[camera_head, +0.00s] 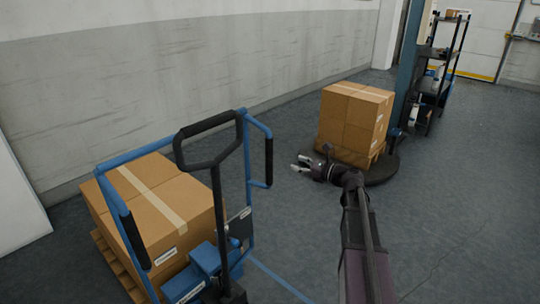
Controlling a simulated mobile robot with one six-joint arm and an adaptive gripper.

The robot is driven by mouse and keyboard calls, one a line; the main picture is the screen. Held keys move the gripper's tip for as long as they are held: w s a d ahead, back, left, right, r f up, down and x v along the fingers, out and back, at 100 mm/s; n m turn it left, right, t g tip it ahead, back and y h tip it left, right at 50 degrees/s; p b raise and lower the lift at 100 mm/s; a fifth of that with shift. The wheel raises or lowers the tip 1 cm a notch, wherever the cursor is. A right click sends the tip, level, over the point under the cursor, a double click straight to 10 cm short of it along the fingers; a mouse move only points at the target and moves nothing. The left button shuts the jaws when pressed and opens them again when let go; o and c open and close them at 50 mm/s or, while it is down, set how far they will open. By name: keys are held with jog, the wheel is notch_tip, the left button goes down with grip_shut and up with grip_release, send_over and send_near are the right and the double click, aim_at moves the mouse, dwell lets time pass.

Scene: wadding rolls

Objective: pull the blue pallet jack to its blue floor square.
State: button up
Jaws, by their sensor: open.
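The blue pallet jack (203,258) stands at the lower left, with an upright black loop handle (219,121) and blue side bars with black grips. A large taped carton (158,206) on a wooden pallet (116,269) sits just behind it. My gripper (299,164) is in the middle of the view, open and empty, to the right of the handle and apart from it. A blue line (279,280) on the floor runs from beside the jack to the bottom edge; I cannot tell whether it belongs to the blue floor square.
Stacked cartons (355,117) stand on a round dark turntable (382,171) beside a blue column (408,65), just beyond my gripper. A shelf rack (440,75) is at the back right. A pale wall (190,70) runs behind. The floor at right is clear.

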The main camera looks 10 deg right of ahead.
aim_at(269, 154)
jog(key=x, duration=1.2)
